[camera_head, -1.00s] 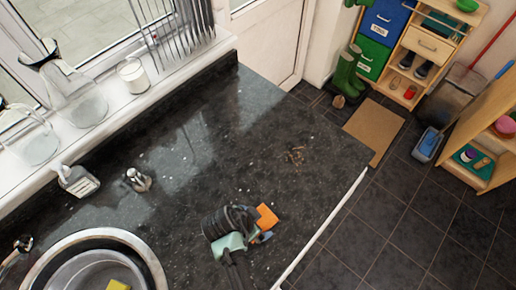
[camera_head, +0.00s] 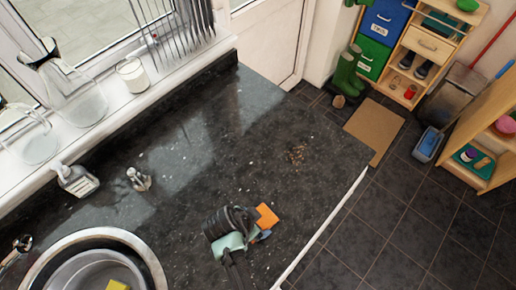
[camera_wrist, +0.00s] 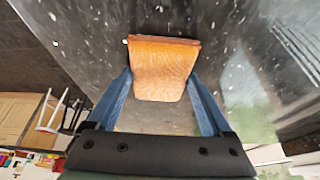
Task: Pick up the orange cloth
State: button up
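The orange cloth (camera_head: 267,215) is a flat folded piece on the dark speckled counter, close to its right edge. In the wrist view the cloth (camera_wrist: 163,70) fills the space between two blue fingers. My gripper (camera_head: 262,236) is low over the counter at the near side of the cloth. In the wrist view my gripper (camera_wrist: 160,75) has its fingers well apart, one beside each long side of the cloth. Whether the fingertips touch the cloth is not clear. My arm hides part of the counter below it.
A round sink (camera_head: 45,262) with a yellow sponge (camera_head: 118,285) is at lower left. A metal pepper-pot-like item (camera_head: 138,179) and a soap bottle (camera_head: 76,180) stand near the sill. Brown crumbs (camera_head: 297,154) lie behind the cloth. The middle counter is clear.

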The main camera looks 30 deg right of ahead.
jog(key=c, duration=0.3)
jog(key=shift+c, duration=0.2)
jog(key=shift+r, duration=0.15)
notch_tip(320, 180, up, 10)
jog(key=b, duration=0.1)
jog(key=shift+r, duration=0.1)
